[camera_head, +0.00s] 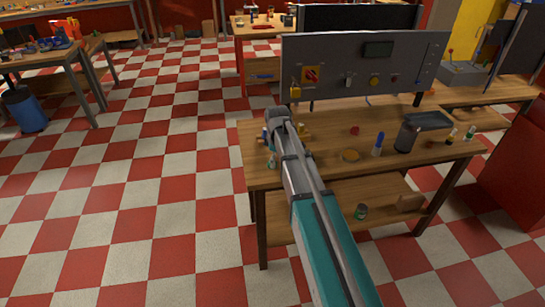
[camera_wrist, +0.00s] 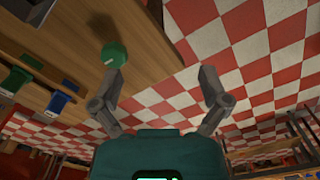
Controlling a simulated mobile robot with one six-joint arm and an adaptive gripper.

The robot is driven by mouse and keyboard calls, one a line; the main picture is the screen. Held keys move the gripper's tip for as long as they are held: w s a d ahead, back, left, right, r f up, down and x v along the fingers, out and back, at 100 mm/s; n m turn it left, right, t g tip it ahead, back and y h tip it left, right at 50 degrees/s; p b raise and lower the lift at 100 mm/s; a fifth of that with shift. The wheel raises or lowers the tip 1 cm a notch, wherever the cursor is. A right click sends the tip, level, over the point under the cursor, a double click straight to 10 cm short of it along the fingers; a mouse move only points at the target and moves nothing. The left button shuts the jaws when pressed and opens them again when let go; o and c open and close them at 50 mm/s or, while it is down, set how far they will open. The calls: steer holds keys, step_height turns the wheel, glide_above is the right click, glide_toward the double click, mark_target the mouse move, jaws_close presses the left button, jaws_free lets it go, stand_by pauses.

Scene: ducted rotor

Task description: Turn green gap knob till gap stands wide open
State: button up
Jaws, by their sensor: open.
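The green knob (camera_wrist: 114,54) is round, with a pale mark on its face, and shows in the wrist view by the wooden bench's edge. My gripper (camera_wrist: 161,78) is open, with nothing between its fingers. Its left fingertip is close beside or just below the knob; I cannot tell if they touch. The right finger stands over the checkered floor, well apart from the knob. In the head view my arm (camera_head: 290,160) reaches to the left end of the bench (camera_head: 320,145), and I cannot make out the green knob or the fingertips there.
A blue-capped item (camera_head: 378,144) and a dark container (camera_head: 407,136) stand on the bench. Green (camera_wrist: 16,80) and blue (camera_wrist: 62,101) parts show at the wrist view's left. Floor is clear left of the bench.

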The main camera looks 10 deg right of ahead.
steer(key=w+r+n+p, duration=0.2)
steer(key=w+n, duration=0.3)
steer(key=w, duration=0.4)
steer(key=shift+w+d+r+p, duration=0.15)
steer(key=shift+w+r+p, duration=0.15)
steer(key=shift+r, duration=0.45)
steer(key=shift+f, duration=0.15)
step_height(320, 180, down, 14)
steer(key=b, duration=1.3)
steer(key=shift+r+b, duration=0.25)
steer(key=shift+b, duration=0.15)
steer(key=c, duration=1.1)
